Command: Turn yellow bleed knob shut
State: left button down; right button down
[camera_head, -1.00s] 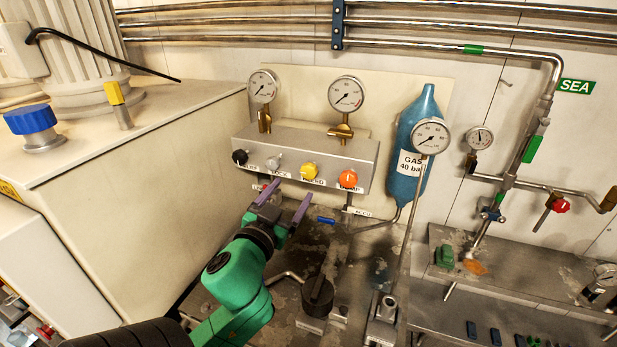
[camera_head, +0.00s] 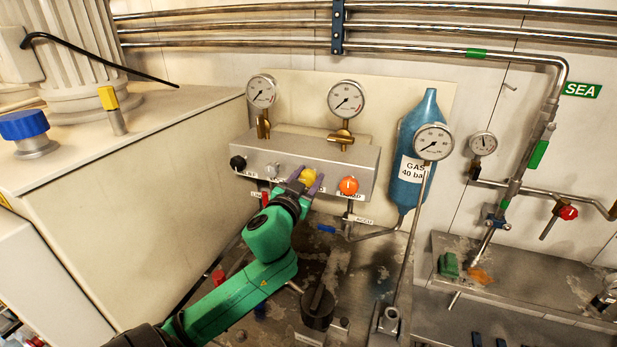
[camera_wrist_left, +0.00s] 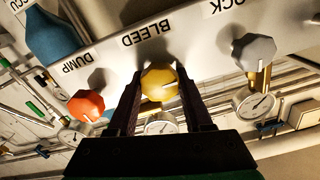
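The yellow bleed knob (camera_head: 308,177) is on the front of the grey valve block (camera_head: 290,149), partly covered by my gripper in the head view. In the left wrist view the yellow knob (camera_wrist_left: 159,82) sits between the two dark fingers, under the upside-down BLEED label (camera_wrist_left: 147,33). My left gripper (camera_head: 307,179) has one purple finger on each side of the knob, and the fingers (camera_wrist_left: 159,92) appear to touch its sides. A pale line marks the knob's face. My right gripper is not in view.
The orange DUMP knob (camera_head: 348,186) is close on the right; grey (camera_head: 271,171) and black (camera_head: 237,163) knobs are on the left. Gauges (camera_head: 346,99) stand above the block. A blue gas bottle (camera_head: 412,150) is further right. A large pale cabinet (camera_head: 150,190) bounds the left side.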

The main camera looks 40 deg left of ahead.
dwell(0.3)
pick_arm(q)
jog(key=shift+m, duration=0.4)
jog(key=shift+m+p, duration=0.4)
jog(key=shift+m, duration=0.1)
jog(key=m+p, duration=0.1)
jog(key=m, duration=0.2)
jog(key=shift+d, duration=0.1)
jog(key=m+p, duration=0.1)
jog(key=m, duration=0.3)
jog(key=m+p, duration=0.1)
jog(key=m, duration=0.1)
jog(key=m+p, duration=0.1)
jog(key=m, duration=0.2)
jog(key=shift+f+m, duration=0.2)
jog(key=shift+m, duration=0.1)
jog(key=shift+f+m+p, duration=0.15)
jog(key=shift+m+p, duration=0.3)
jog(key=shift+m, duration=1.35)
